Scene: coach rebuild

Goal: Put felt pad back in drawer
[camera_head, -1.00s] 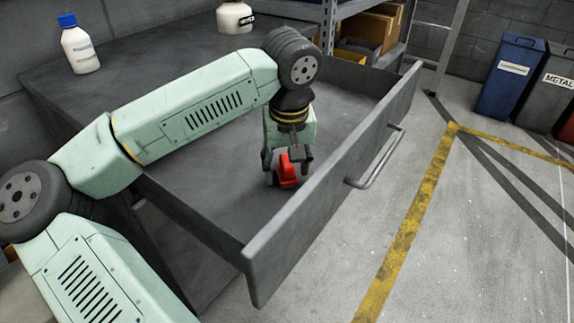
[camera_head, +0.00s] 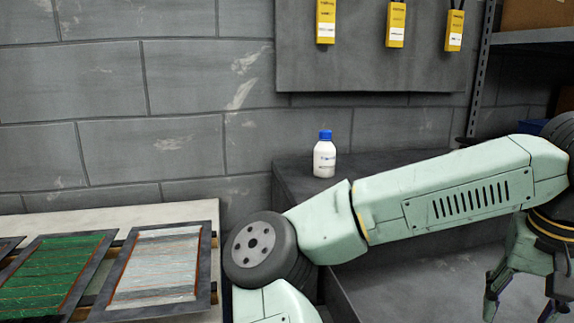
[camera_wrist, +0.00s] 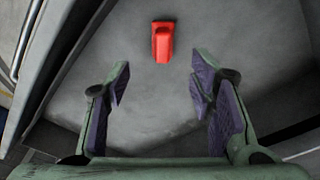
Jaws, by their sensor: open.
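A small red object (camera_wrist: 162,42) lies on the floor of the open grey drawer (camera_wrist: 150,115); I cannot tell whether it is the felt pad. No other loose thing shows in the drawer. My gripper (camera_wrist: 161,82) is open and empty above the drawer floor, with the red object ahead of its fingertips and apart from them. In the head view my gripper (camera_head: 522,305) is at the lower right, cut by the picture edge. The red object is out of the head view. Part of the drawer (camera_head: 410,290) shows below my arm.
A white bottle with a blue cap (camera_head: 324,160) stands on the dark cabinet top (camera_head: 298,182) behind my arm. At the left, a pale bench (camera_head: 100,218) holds framed green (camera_head: 50,275) and whitish (camera_head: 158,265) panels. Shelving (camera_head: 530,36) stands at the right. Yellow tags (camera_head: 396,24) hang on the wall board.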

